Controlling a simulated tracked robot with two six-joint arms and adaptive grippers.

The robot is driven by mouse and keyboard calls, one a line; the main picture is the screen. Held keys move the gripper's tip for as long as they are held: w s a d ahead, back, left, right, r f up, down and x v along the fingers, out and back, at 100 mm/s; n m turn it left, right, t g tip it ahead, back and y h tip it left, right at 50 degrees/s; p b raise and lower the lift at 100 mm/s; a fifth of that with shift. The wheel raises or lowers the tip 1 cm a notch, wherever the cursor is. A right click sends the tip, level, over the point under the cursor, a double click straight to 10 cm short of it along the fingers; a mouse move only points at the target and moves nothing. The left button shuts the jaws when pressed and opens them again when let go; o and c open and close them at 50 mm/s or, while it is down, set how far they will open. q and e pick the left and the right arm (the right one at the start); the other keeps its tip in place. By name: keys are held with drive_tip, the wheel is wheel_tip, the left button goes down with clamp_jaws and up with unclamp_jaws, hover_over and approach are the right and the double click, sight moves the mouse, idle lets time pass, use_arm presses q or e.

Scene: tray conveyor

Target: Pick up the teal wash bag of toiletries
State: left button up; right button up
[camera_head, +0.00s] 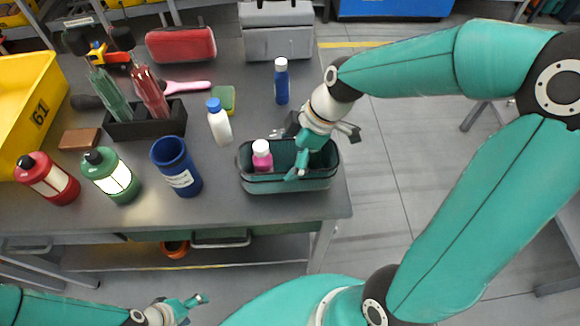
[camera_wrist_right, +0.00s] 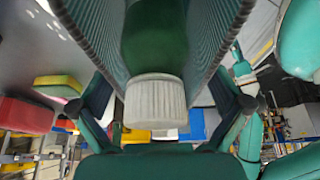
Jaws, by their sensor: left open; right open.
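The teal wash bag (camera_head: 290,183) stands open on the grey table near its right front corner. A pink bottle with a white cap (camera_head: 262,155) stands in its left part. My right gripper (camera_head: 304,155) is open and over the bag's right part, hiding some of the inside. In the right wrist view, my open fingers (camera_wrist_right: 163,88) lie on either side of the bag's ribbed walls (camera_wrist_right: 88,30) and a green bottle with a white cap (camera_wrist_right: 156,95). I cannot tell whether they touch the bag. My left gripper (camera_head: 187,304) is open and empty, low in front of the table.
A white bottle (camera_head: 219,124) and a blue bottle (camera_head: 281,84) stand behind the bag. A grey case (camera_head: 276,32) is at the back.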

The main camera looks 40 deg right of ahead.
drive_tip(key=shift+a+f, duration=0.15)
drive_tip(key=shift+f, duration=0.1)
drive_tip(key=c, duration=1.5)
drive_tip(key=shift+r, duration=0.1)
